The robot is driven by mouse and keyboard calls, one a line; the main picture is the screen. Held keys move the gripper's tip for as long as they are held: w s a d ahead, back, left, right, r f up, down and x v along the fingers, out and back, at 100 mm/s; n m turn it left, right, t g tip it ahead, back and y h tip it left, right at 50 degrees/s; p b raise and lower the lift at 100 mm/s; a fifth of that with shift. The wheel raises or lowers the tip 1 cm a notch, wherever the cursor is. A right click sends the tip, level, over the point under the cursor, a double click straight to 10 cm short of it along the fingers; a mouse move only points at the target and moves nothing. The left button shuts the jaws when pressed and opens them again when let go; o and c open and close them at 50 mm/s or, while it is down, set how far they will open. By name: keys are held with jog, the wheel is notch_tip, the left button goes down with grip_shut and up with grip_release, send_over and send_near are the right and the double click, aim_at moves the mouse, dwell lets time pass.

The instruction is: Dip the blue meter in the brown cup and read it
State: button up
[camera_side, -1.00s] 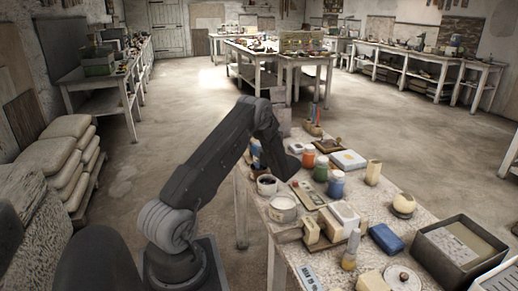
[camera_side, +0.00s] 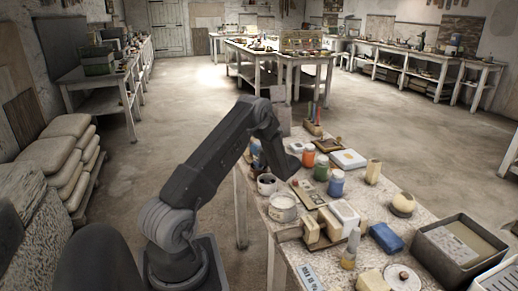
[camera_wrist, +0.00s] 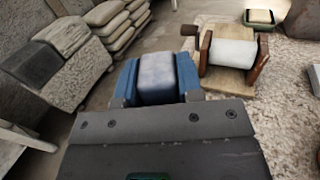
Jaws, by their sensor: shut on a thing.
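My gripper (camera_wrist: 156,98) shows in the wrist view, its two dark fingers shut on the sides of the blue meter (camera_wrist: 127,78), a blue body with a pale grey middle. In the side view the dark end of my arm (camera_side: 283,160) hangs over the far left part of the table; the fingers and the meter cannot be made out clearly there. A pale pot with dark contents (camera_side: 267,184) stands at the table's left edge, just below the arm's end. I cannot tell whether it is the brown cup. No clearly brown cup shows in the wrist view.
Jars with blue (camera_side: 336,183) and green (camera_side: 321,172) parts, a wide pale tub (camera_side: 282,207) and a dark grey tray (camera_side: 465,218) crowd the table (camera_side: 425,205).

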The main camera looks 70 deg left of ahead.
jog(key=shift+r, duration=3.45)
jog(key=shift+w+a+r+m+t, duration=0.2)
jog(key=shift+w+m+t, duration=0.1)
jog(key=shift+w+t, duration=0.2)
jog(key=w+d+m+t, duration=0.1)
jog(key=w+m+t, duration=0.75)
jog(key=t, duration=0.45)
notch_tip(320, 180, down, 8)
jog(key=shift+w+d+r, duration=0.2)
jog(key=shift+w+r, duration=0.05)
jog(key=shift+f, duration=0.1)
